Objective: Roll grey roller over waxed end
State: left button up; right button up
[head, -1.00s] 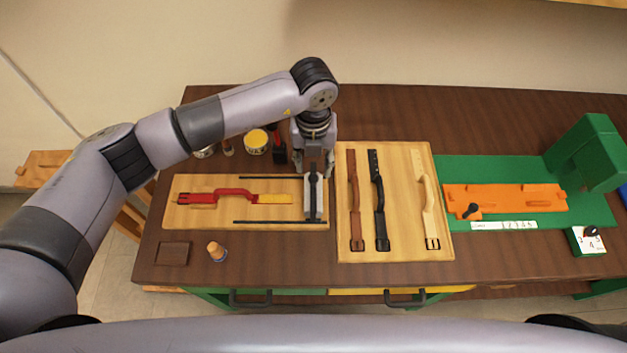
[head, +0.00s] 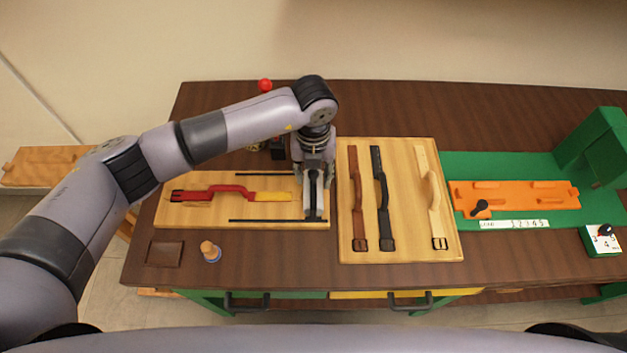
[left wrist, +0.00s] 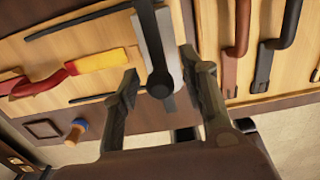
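A red strap (head: 220,190) with a yellow, waxed-looking end (head: 268,197) lies on the left wooden board (head: 195,215); it also shows in the left wrist view (left wrist: 42,86). A grey piece with a black bar (head: 313,202), possibly the roller, sits at that board's right end, just right of the yellow end. In the left wrist view the grey piece (left wrist: 168,35) shows under the bar, which ends in a round knob. My left gripper (head: 314,172) is over its far part. Its fingers (left wrist: 160,65) are apart, one on each side of the bar, with gaps. My right gripper is not in view.
Thin black rods (head: 277,221) flank the yellow end. A second board (head: 400,245) with brown, black and pale straps stands close on the right. A blue-and-tan small object (head: 210,252) and a dark square (head: 165,253) lie in front. A red ball (head: 265,85) shows behind my arm.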

pick_arm(q)
jog(key=c, duration=0.9)
jog(key=shift+o, duration=0.2)
jog(key=shift+a, duration=1.2)
jog(key=a+b, duration=0.1)
jog(key=a, duration=1.1)
jog(key=shift+w+a, duration=0.1)
jog(key=shift+a, duration=0.6)
dwell(0.4)
